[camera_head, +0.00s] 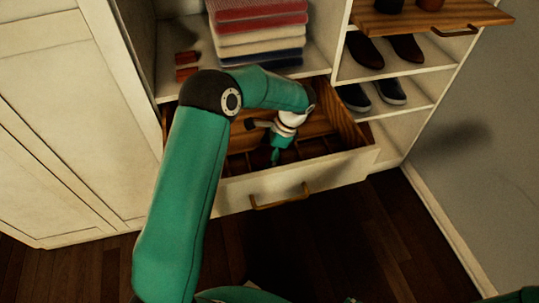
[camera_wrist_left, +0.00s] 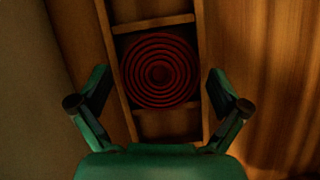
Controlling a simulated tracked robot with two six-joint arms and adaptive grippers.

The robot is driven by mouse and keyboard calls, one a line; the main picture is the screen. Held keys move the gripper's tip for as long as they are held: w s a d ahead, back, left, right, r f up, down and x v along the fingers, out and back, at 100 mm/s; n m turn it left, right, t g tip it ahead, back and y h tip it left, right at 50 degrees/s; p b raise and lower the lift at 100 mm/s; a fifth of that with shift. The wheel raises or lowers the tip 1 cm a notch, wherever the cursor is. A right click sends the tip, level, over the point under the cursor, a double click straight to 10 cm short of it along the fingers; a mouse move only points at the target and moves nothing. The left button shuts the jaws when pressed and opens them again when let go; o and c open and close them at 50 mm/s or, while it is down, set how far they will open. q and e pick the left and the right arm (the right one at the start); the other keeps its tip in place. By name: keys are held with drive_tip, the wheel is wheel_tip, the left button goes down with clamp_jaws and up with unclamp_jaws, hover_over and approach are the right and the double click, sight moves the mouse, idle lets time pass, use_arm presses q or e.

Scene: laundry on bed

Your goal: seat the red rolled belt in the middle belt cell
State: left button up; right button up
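The red rolled belt (camera_wrist_left: 158,72) lies flat as a coil between the wooden dividers (camera_wrist_left: 152,23) of a narrow row of cells, in the left wrist view. Whether this is the middle cell, and whether the belt rests fully on its floor, I cannot tell. My left gripper (camera_wrist_left: 158,88) is open, its fingers spread apart on either side of the row, with nothing between them touching the belt. In the head view my left gripper (camera_head: 279,152) reaches down into the open drawer (camera_head: 330,166), and my arm hides much of it. The belt cannot be made out there. My right gripper is out of view.
Folded towels (camera_head: 260,28) sit on the shelf above the drawer, with small reddish-brown items (camera_head: 187,66) to their left. Shoes (camera_head: 388,93) stand on shelves at right, below a pulled-out wooden tray (camera_head: 425,20). A closed cabinet (camera_head: 60,110) stands at left. The drawer walls are close around my gripper.

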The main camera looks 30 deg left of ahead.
use_arm(q)
drive_tip(key=shift+r, duration=0.1)
drive_tip(key=p+v, duration=0.2)
drive_tip(key=v, duration=1)
idle(0.4)
